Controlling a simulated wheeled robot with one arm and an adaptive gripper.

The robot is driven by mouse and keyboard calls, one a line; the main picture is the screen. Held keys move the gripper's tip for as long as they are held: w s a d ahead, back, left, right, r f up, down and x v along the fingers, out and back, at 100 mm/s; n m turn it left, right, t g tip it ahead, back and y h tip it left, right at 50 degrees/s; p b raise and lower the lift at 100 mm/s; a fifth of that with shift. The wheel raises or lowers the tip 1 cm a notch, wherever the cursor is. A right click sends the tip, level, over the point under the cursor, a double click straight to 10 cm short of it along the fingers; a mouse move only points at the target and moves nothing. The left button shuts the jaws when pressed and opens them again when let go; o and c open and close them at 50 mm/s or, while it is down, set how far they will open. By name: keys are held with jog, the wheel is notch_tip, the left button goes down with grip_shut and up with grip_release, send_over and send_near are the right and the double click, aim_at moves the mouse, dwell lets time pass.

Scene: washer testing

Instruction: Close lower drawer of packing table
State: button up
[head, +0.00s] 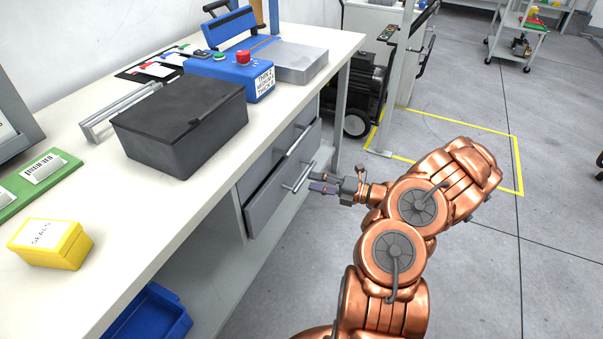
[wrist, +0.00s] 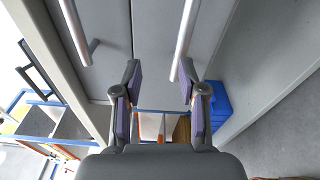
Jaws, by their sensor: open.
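The packing table (head: 205,205) has two grey drawers under its top. The lower drawer (head: 268,203) stands slightly out from the upper drawer (head: 275,158). Its bar handle (head: 300,177) is close to my gripper (head: 318,182), which is in front of it with fingers apart. In the wrist view my gripper (wrist: 160,76) is open with nothing held. The lower handle (wrist: 185,38) lies just beyond the right fingertip, and the upper handle (wrist: 76,30) is left of the left finger. I cannot tell whether a finger touches the lower handle.
A black box (head: 180,125), a blue control box (head: 232,75) and a yellow seals box (head: 50,243) stand on the table. A blue bin (head: 150,318) is below it. A dark wheeled machine (head: 355,95) stands beyond the table. The floor on the right is mostly free.

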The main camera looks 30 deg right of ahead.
aim_at(305, 175)
jog(key=d+f+m+t+h, duration=0.1)
jog(key=d+f+m+h, duration=0.1)
jog(key=d+f+m, duration=0.15)
jog(key=shift+n, duration=0.35)
jog(key=shift+r+b+x, duration=0.2)
jog(key=shift+b+x, duration=0.05)
jog(key=shift+x, duration=0.95)
jog(key=shift+r+b+x, duration=0.2)
jog(key=shift+b+x, duration=0.05)
jog(key=shift+x, duration=0.95)
jog(key=shift+r+b+x, duration=0.2)
jog(key=shift+b+x, duration=0.05)
jog(key=shift+x, duration=1)
grip_shut()
